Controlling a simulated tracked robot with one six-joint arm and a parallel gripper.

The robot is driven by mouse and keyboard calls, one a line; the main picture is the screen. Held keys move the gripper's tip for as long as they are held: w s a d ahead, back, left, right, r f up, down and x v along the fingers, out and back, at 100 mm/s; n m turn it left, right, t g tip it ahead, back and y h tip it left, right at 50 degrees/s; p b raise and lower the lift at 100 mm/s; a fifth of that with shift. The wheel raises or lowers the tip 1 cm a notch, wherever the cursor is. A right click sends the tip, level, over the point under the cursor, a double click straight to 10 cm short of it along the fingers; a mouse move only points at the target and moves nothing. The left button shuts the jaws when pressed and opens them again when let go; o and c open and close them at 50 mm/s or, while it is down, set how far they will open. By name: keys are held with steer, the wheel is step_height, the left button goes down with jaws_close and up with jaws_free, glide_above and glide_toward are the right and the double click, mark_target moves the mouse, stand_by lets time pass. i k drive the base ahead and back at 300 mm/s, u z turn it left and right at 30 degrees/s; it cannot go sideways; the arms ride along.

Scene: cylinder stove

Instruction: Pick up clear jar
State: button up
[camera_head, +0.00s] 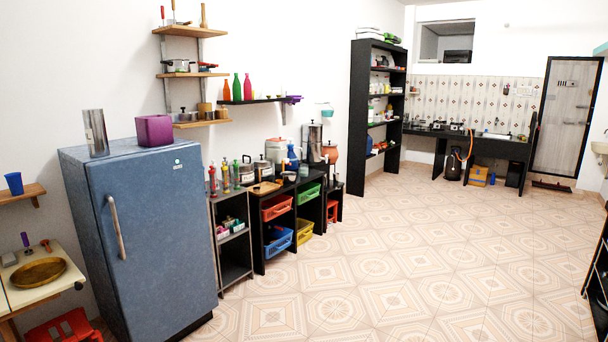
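I cannot pick out a clear jar for certain. A tall, shiny grey cylinder (95,132) stands upright on top of the blue fridge (152,235) at the left; I cannot tell whether it is clear glass or metal. Small containers on the tall black shelf (357,120) at the back are too small to tell apart. My gripper is not in view.
A purple box (154,130) sits beside the cylinder. Low black shelving (258,225) with coloured baskets lines the left wall, with pots on top. A black counter (480,140) with a sink stands at the back. The tiled floor (400,255) is open in the middle.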

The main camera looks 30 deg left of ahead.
mark_target(304, 171)
steer(key=u, duration=0.6)
steer(key=i, duration=3.65)
steer(key=z, duration=0.05)
